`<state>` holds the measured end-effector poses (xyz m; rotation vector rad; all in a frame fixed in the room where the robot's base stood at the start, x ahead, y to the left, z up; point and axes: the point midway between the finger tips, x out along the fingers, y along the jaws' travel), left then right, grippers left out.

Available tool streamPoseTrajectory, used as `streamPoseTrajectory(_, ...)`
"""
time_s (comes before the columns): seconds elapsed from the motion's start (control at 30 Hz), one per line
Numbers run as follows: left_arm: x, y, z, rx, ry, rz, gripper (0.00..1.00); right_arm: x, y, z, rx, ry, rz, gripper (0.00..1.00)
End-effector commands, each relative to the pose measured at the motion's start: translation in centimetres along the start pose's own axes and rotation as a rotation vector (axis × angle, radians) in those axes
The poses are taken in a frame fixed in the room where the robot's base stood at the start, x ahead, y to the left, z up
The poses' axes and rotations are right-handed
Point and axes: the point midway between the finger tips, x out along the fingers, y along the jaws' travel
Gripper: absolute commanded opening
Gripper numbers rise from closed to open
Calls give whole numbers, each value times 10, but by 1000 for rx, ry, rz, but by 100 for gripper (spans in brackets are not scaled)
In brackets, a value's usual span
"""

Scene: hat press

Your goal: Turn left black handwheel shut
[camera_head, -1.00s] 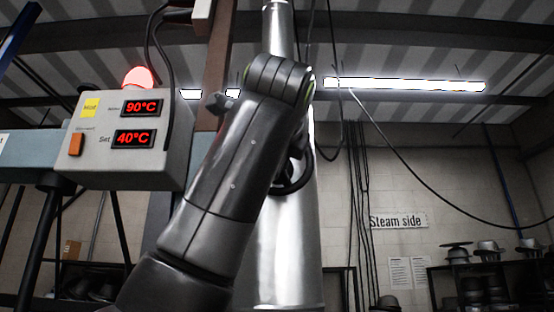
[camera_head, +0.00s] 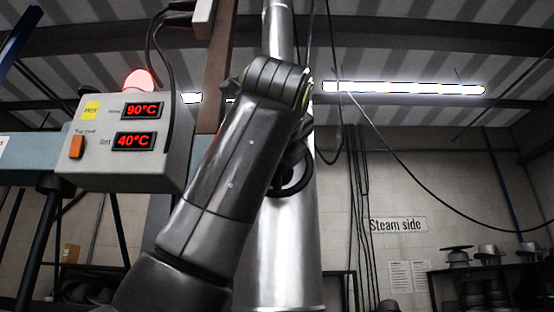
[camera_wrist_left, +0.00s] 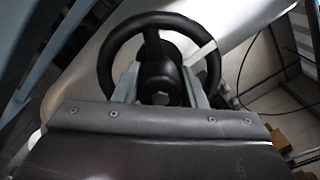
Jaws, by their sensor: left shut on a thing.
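The black handwheel (camera_wrist_left: 205,40) shows in the left wrist view as a round rim with spokes and a dark hub (camera_wrist_left: 158,72). My left gripper (camera_wrist_left: 160,88) has one grey finger on each side of the hub, inside the rim, and is shut on the wheel. In the head view part of the wheel's dark rim (camera_head: 296,180) shows beside a shiny metal column (camera_head: 280,250). My left arm hides the rest of the wheel and the gripper there. My right gripper is in no view.
A grey control box (camera_head: 100,150) with red 90°C and 40°C readouts and a red lamp (camera_head: 139,80) stands left of my arm. Black cables (camera_head: 365,200) hang right of the column. A shelf with hat forms (camera_head: 488,255) is at the far right.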

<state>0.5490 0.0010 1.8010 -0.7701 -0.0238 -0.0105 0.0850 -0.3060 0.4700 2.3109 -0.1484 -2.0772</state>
Motion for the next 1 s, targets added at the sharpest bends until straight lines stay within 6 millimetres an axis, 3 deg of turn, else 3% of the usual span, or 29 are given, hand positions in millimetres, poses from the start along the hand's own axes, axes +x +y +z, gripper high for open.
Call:
streamPoseTrajectory(0.17, 0, 0, 0, 2, 0, 0, 15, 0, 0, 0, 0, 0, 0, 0)
streamPoseTrajectory(0.2, 0, 0, 0, 2, 0, 0, 39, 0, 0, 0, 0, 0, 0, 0)
streamPoseTrajectory(0.27, 0, 0, 0, 2, 0, 0, 46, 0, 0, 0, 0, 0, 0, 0)
streamPoseTrajectory(0.63, -6, 1, -1, 0, -1, -1, 46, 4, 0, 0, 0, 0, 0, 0)
streamPoseTrajectory(0.77, -25, 2, -2, 0, -2, -4, 46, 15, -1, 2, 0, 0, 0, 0)
streamPoseTrajectory(1.0, -83, 3, -3, 0, -4, -5, 46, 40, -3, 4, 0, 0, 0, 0)
